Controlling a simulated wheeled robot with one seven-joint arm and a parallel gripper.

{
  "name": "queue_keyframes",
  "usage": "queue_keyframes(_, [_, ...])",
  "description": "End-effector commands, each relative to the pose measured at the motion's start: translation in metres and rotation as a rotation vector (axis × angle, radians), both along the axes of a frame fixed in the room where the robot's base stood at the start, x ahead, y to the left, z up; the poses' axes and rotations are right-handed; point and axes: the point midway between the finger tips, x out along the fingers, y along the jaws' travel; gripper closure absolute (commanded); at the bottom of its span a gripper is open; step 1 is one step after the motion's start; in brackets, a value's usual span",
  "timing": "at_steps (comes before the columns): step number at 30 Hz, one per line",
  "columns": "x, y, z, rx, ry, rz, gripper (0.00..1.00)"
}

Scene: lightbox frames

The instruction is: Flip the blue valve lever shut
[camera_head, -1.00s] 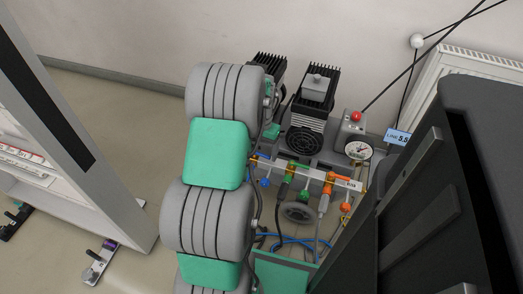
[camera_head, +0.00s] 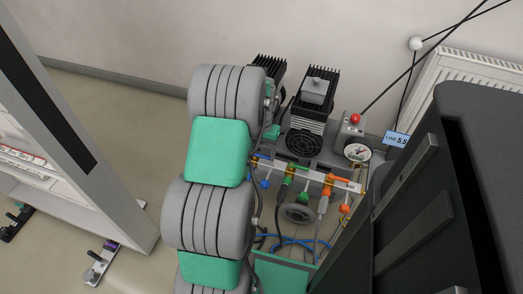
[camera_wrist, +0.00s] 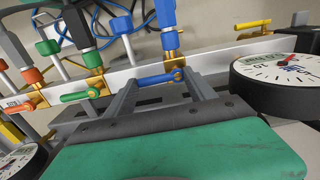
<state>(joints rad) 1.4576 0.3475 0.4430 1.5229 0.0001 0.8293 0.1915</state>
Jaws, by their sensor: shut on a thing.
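The blue valve lever (camera_wrist: 158,78) shows in the wrist view. It lies across the picture, roughly along the pale manifold bar (camera_wrist: 215,57), below a blue hose fitting (camera_wrist: 169,22). My gripper (camera_wrist: 160,80) has one finger at each end of the lever and is shut on it. In the head view the blue valve (camera_head: 254,162) is at the left end of the manifold, partly behind my arm. My gripper is hidden there by my arm.
A green lever (camera_wrist: 80,96) and an orange lever (camera_wrist: 22,106) sit left of the blue one in the wrist view. A round gauge (camera_wrist: 285,78) is close on the right. A grey handwheel (camera_head: 298,214) and blue hoses (camera_head: 290,241) lie below the manifold in the head view.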

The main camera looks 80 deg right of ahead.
Motion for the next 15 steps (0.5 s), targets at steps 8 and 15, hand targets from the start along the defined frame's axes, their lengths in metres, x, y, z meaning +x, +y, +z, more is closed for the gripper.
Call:
queue_keyframes(8, [0.0,0.0001,-0.0004,0.0,0.0,0.001,0.27])
queue_keyframes(15, [0.0,-0.0001,-0.0002,-0.001,0.0,0.0,0.15])
